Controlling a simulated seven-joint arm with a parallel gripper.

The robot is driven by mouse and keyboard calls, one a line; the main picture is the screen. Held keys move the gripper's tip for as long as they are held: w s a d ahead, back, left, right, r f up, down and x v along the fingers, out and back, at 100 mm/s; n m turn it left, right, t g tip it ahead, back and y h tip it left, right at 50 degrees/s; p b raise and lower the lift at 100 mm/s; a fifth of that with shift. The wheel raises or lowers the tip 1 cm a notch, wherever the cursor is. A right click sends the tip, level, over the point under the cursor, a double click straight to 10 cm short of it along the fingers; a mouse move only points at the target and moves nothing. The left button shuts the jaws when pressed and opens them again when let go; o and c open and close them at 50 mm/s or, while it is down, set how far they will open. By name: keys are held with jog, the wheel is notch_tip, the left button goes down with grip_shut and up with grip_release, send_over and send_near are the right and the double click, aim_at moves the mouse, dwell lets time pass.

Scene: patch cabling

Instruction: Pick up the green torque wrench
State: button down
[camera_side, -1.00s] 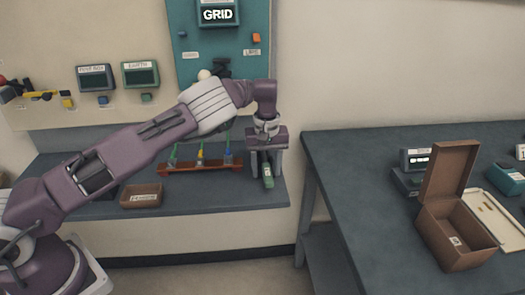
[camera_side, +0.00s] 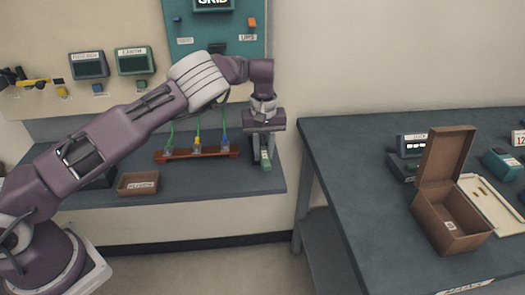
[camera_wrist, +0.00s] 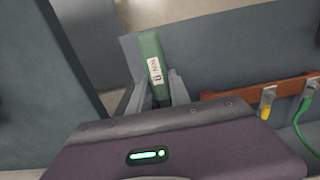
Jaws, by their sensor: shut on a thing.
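The green torque wrench (camera_wrist: 151,55) shows in the wrist view as a green block-like handle with a white label, standing out beyond my gripper. In the side view its green end (camera_side: 265,158) shows below the fingers. My gripper (camera_side: 262,150) points down over the right end of the shelf bench and is shut on the wrench. In the wrist view the two grey fingers (camera_wrist: 158,88) sit on either side of it. The lower part of the wrench is hidden behind my gripper body. I cannot tell whether it touches the bench.
A brown rack (camera_side: 215,153) with green cables and plugs stands just left of my gripper. A small labelled brown tray (camera_side: 138,183) sits further left. A separate table (camera_side: 345,190) at the right holds an open brown box (camera_side: 450,215). A gap lies between bench and table.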

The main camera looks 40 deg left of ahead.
notch_tip(320, 180, up, 5)
jog(key=shift+r, duration=0.15)
jog(key=shift+s+d+r, duration=0.2)
jog(key=shift+s+d, duration=0.15)
jog(key=s+d, duration=1.3)
jog(key=c, duration=1.7)
grip_release()
jog(key=shift+s+f, duration=0.1)
jog(key=shift+c, duration=0.2)
grip_shut()
